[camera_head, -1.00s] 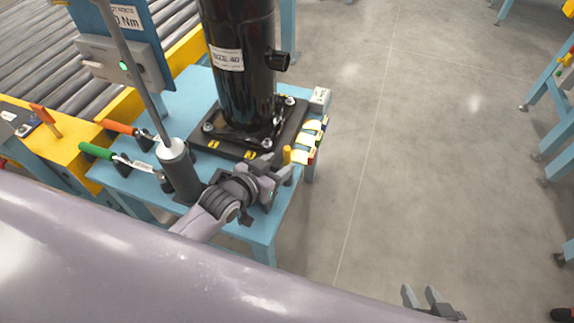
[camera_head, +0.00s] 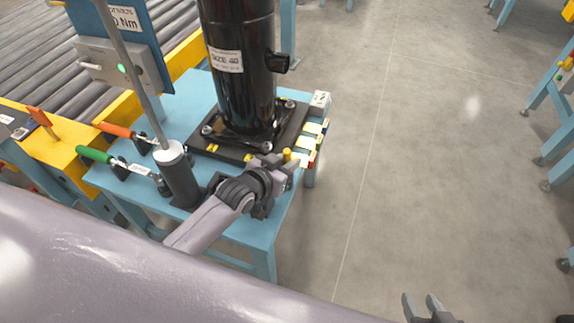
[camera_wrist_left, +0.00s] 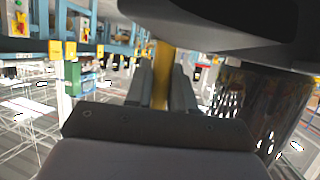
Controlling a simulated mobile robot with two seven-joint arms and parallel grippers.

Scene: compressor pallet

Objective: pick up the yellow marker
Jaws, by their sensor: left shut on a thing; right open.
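The yellow marker (camera_head: 287,154) stands between the fingers of my left gripper (camera_head: 281,163), at the right front part of the blue table. In the left wrist view the yellow marker (camera_wrist_left: 162,62) is an upright yellow bar between the two grey fingers of my left gripper (camera_wrist_left: 160,85), which are shut on it. Its lower part is hidden by the gripper in the head view. My right gripper (camera_head: 424,306) is at the bottom edge of the head view, its two fingers apart and empty, away from the table.
The black compressor (camera_head: 240,70) stands on a dark base plate on the blue table (camera_head: 245,229). A grey cylinder with a rod (camera_head: 178,175) stands left of my left gripper. Green (camera_head: 95,154) and orange (camera_head: 118,128) handled tools lie further left. Yellow-and-white pieces (camera_head: 313,143) line the right edge.

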